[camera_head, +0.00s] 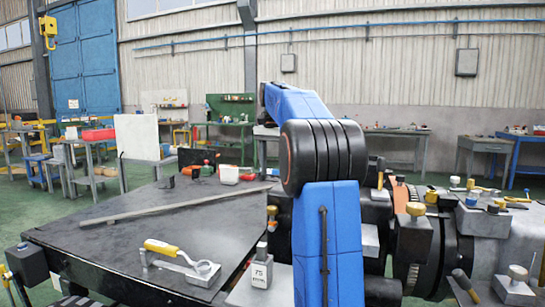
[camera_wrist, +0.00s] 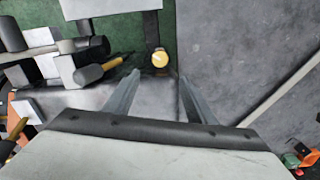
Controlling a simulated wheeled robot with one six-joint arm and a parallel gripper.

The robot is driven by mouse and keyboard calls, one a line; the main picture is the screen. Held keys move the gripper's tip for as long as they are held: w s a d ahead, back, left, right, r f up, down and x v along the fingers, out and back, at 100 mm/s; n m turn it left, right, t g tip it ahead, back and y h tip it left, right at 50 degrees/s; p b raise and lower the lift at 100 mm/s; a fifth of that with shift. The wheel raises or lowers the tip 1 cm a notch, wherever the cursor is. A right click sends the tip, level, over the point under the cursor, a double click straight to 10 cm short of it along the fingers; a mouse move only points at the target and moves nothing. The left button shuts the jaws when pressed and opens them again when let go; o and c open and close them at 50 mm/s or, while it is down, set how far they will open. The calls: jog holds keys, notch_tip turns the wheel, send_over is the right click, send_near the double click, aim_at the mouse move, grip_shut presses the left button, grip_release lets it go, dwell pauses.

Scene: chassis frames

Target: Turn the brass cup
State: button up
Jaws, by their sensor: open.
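In the wrist view a small round brass-yellow piece (camera_wrist: 160,59), which looks like the brass cup, sits at the end of a dark upright part. My gripper (camera_wrist: 160,77) is open, with its two grey fingers apart and nothing between them. The brass piece shows just beyond the fingertips, roughly centred between them; I cannot tell the height gap. In the head view my blue arm hides the gripper. A small brass-topped piece (camera_head: 272,210) stands just left of the arm and may be the same one.
A dark table plate (camera_head: 160,222) lies left, with a long grey bar (camera_head: 175,206) and a yellow-handled tool (camera_head: 162,248) on it. A metal block marked 75 (camera_head: 261,270) stands near the arm. Dark cylindrical machinery with brass-topped pieces (camera_head: 416,208) crowds the right. Hammers lie left in the wrist view.

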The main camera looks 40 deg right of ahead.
notch_tip(320, 180, down, 12)
jog(key=shift+f, duration=0.55)
jog(key=n, duration=0.4)
jog(key=shift+r, duration=0.1)
jog(key=shift+r+n, duration=0.35)
jog(key=shift+n, duration=0.05)
notch_tip(320, 180, up, 17)
jog(key=shift+f, duration=0.15)
jog(key=t+h, duration=0.3)
jog(key=h, duration=0.1)
send_near(272, 207)
jog(key=shift+m, duration=0.4)
jog(key=x, duration=0.9)
